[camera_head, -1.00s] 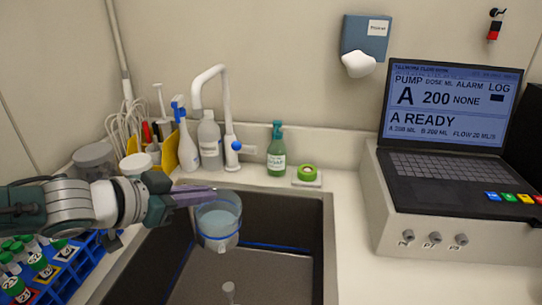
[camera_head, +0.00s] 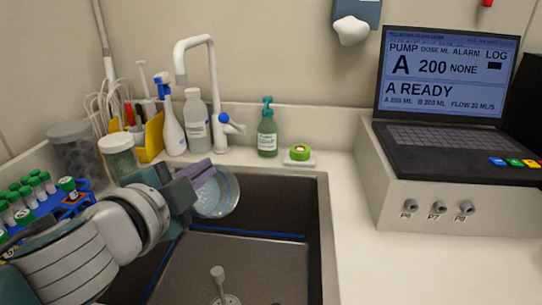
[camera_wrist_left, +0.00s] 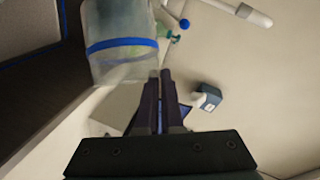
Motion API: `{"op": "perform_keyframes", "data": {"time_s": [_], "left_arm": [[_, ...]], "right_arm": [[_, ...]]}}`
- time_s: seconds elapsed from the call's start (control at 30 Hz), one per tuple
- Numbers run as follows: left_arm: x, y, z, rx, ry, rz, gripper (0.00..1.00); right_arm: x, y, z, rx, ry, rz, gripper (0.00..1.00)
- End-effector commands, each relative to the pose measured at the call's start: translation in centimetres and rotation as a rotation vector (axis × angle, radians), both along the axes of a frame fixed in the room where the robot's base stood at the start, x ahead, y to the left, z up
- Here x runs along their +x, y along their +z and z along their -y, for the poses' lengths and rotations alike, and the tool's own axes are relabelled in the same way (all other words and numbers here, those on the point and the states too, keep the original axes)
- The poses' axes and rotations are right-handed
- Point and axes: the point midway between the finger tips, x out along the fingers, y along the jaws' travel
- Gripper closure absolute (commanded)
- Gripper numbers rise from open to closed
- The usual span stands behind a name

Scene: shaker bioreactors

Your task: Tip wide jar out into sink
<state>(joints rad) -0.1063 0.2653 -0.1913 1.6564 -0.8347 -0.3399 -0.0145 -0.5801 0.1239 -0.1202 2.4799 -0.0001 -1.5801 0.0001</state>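The wide jar (camera_head: 222,197) is clear with a bluish look and hangs over the dark sink (camera_head: 285,215), near its back left. It is tilted, with its round mouth turned towards the head camera. How much liquid is inside I cannot tell. My left gripper (camera_head: 203,174) is shut on the jar's rim or wall. In the left wrist view the jar (camera_wrist_left: 120,48) shows a blue band, beside my nearly closed left fingers (camera_wrist_left: 161,88). No falling stream is clear. My right gripper is out of view.
A white tap (camera_head: 214,90) stands behind the sink, with bottles and a green soap bottle (camera_head: 267,130) along the back. A tube rack (camera_head: 72,205) is at left, near my arm. A laptop (camera_head: 440,100) sits on a pump box at right. The front right counter is clear.

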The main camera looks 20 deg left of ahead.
Motion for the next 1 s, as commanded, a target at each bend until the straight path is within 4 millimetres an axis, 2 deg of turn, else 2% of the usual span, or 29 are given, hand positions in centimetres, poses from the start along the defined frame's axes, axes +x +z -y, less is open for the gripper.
{"op": "perform_keyframes", "data": {"time_s": [0.03,1.0], "left_arm": [[-0.1,-0.7,0.3,0.030,-0.002,0.014,1.00],[-1.0,-3.3,2.8,0.608,-0.002,0.226,1.00]], "right_arm": [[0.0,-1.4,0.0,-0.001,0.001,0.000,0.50],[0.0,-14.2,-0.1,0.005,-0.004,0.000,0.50]]}}
